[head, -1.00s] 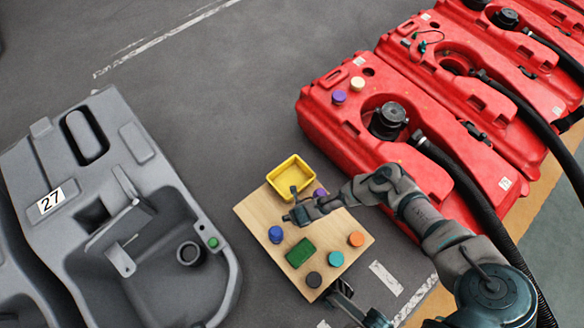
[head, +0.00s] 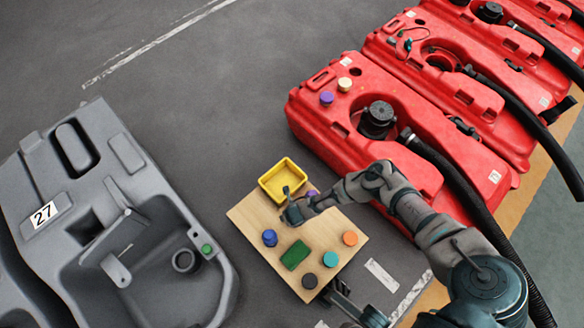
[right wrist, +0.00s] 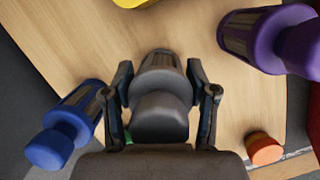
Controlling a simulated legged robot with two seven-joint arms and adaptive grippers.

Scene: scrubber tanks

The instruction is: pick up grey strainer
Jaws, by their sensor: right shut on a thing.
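The grey strainer (right wrist: 160,75) is between the two fingers of my right gripper (right wrist: 163,88) in the right wrist view. The gripper is shut on it, with the round knob toward the camera and the slotted part beyond. I cannot tell whether it touches the board. In the head view my right gripper (head: 292,213) is over the wooden board (head: 248,213), just below the yellow bin, and largely hides the strainer. My left gripper (head: 340,290) seems to be the dark one near the board's lower edge; its jaws are unclear.
Blue (head: 270,238) and purple (head: 312,195) strainers flank the held one. Green (head: 295,255), teal (head: 330,259), orange (head: 349,238) and black (head: 309,281) pieces are on the board. A yellow bin (head: 283,200) stands at its far corner. A grey tank (head: 125,155) is left; red tanks (head: 330,120) are right.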

